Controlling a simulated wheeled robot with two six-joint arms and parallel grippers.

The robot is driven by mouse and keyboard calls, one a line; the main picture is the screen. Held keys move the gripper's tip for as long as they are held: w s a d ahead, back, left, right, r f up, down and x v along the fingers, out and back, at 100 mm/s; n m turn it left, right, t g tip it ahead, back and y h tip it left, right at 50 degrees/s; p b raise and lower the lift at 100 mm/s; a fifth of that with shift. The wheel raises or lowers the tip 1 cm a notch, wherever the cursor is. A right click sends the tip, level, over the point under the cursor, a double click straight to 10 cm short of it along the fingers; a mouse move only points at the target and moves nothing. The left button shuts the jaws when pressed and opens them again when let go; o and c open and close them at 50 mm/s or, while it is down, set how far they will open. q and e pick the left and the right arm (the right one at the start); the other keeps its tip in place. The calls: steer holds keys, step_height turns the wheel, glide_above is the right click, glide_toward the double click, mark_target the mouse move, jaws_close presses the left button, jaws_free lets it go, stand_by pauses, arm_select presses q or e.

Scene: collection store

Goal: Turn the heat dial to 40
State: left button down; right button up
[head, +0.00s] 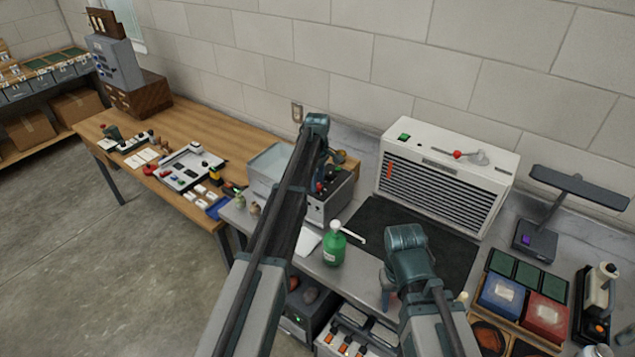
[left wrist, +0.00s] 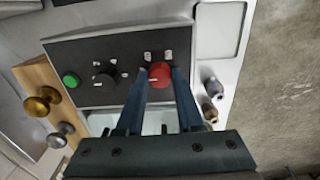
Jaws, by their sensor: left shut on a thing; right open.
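A grey control box (head: 327,211) with a water-bath-like tray stands on the grey bench. Its dark panel (left wrist: 125,55) fills the top of the left wrist view. The panel carries a red dial (left wrist: 159,73), a black dial (left wrist: 104,75) and a green button (left wrist: 70,80). Small white markings sit by the dials, too small to read. My left gripper (left wrist: 160,78) is shut on the red dial, one finger on each side. In the head view my left arm partly hides the box. My right gripper (head: 388,298) is open and empty over the bench front.
A green bottle (head: 334,246) with a white nozzle stands right of my left arm. A black mat (head: 400,235) lies before a white vented unit (head: 447,175). Two small bottles (left wrist: 212,98) stand beside the box. Brass knobs (left wrist: 43,102) lie on its other side.

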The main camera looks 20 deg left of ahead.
arm_select(q)
steer(key=shift+m, duration=0.3)
steer(key=m, duration=0.5)
steer(key=shift+m, duration=0.3)
steer(key=m, duration=0.5)
steer(key=shift+m, duration=0.4)
steer(key=c, duration=0.5)
jaws_free()
steer(key=shift+c, duration=0.2)
steer(key=shift+r, duration=0.1)
